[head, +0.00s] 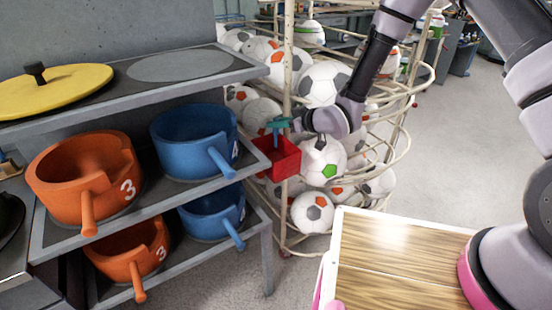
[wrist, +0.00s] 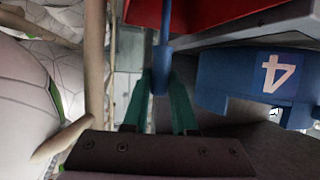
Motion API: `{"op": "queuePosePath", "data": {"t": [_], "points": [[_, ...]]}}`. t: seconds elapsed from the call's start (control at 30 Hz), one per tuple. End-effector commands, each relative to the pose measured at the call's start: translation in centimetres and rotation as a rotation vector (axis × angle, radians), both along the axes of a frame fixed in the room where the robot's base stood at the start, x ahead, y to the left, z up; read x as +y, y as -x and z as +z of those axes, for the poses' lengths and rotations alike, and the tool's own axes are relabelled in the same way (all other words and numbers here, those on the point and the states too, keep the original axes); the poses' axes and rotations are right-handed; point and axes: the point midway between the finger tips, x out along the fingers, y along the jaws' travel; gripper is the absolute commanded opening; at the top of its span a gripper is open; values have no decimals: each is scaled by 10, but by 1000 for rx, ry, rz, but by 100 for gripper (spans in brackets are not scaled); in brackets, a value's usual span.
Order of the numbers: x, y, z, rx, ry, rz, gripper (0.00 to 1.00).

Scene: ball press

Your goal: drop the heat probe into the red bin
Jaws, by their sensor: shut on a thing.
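My gripper (head: 279,123) has teal fingers and is above the red bin (head: 280,158), near the right end of the shelf unit. In the wrist view the fingers (wrist: 161,88) are shut on a slim blue rod, the heat probe (wrist: 165,30). The probe points away from the fingers and passes in front of the red bin (wrist: 215,14) at the top of that view. In the head view the probe (head: 276,138) is a small blue piece below the fingertips, over the bin's opening. I cannot tell whether its lower end is inside the bin.
A wire rack with soccer balls (head: 325,85) stands behind and right of the bin, its post close by. Left is a shelf with orange pots (head: 75,175) and a blue pot (head: 185,140). A wooden-topped table (head: 395,260) is at front right.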

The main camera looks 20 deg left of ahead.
Motion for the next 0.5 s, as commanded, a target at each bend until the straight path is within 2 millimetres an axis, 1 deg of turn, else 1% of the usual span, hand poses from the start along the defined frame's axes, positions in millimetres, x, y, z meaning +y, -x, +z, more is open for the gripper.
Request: {"op": "queuePosePath", "data": {"t": [0.03, 0.23, 0.4, 0.5], "points": [[0, 0, -8, 2, 1, 0, 0], [0, 1, -30, 2, 0, 1, 0], [0, 0, -40, 0, 0, 0, 0], [0, 0, -42, 0, 0, -1, 0]]}}
